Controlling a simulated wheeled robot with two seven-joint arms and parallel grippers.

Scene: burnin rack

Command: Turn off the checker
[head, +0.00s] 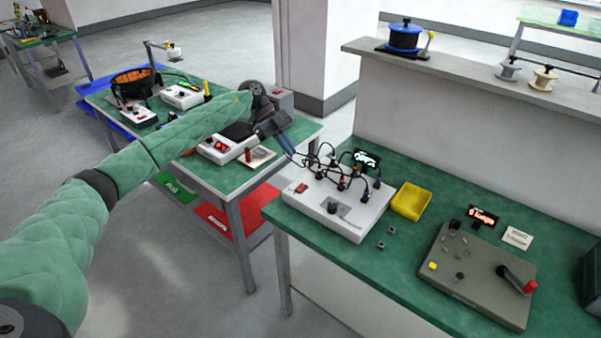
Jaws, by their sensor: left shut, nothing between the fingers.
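No label that I can read names the checker. A white box (318,212) with several black leads, a red switch (301,188) and a small lit display (367,159) stands on the near green table. Any contact cannot be told. My right gripper is out of view.
A yellow tray (409,202) sits beside the white box, with small grey pieces (381,244) in front. Another green table (305,127) to the left holds white devices (222,148). A shelf (460,72) with spools runs behind. A gap separates the tables.

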